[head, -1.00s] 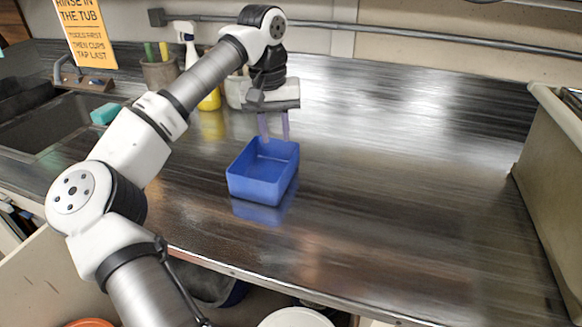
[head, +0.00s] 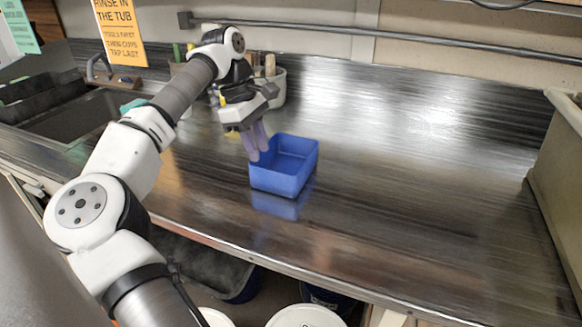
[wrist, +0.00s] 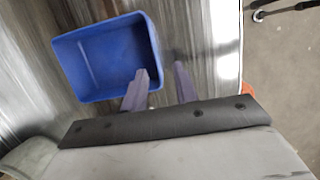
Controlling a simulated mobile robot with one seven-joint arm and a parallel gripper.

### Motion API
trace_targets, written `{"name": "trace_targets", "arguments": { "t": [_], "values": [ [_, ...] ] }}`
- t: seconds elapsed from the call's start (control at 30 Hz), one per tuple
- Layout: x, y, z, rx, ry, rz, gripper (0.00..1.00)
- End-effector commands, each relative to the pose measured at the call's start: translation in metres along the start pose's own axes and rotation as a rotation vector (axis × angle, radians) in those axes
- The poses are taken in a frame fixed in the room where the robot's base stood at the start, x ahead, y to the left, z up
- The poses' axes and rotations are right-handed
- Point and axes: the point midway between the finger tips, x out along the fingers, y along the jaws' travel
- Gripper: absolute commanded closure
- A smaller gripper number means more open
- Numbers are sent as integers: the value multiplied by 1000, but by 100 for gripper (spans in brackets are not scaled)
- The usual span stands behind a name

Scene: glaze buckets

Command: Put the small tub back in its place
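The small tub is a blue, open rectangular box (head: 284,178), upright on the dark metal counter (head: 400,190). It looks empty. My gripper (head: 259,153) is tilted at the tub's left side, its two pale purple fingers pointing down. In the wrist view, the tub (wrist: 95,88) lies ahead, and the fingers of my gripper (wrist: 162,72) are apart with nothing gripped. There, the left finger overlaps the tub's inside and the right finger is outside it, with the tub's wall between them in the picture. I cannot tell whether they touch the tub.
A dark sink (head: 75,120) is at the left. A pale pot with tools (head: 272,88) stands behind my gripper. A beige bin (head: 562,165) stands at the right. White lids (head: 305,316) show below the counter's front edge. The counter right of the tub is clear.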

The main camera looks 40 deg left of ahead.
Motion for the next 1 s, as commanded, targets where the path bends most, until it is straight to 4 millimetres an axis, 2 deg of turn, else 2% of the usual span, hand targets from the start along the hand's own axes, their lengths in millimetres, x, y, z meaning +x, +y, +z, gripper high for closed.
{"name": "trace_targets", "arguments": {
  "t": [0.1,0.2,0.47,0.7,0.8,1.0],
  "values": [
    [23,-1,1,2,-2,-1,71],
    [37,0,1,3,-1,0,71],
    [56,2,3,3,-1,-1,71],
    [91,7,6,3,-1,0,71],
    [98,7,6,4,-1,1,71],
    [100,8,6,3,0,2,71]
  ]
}}
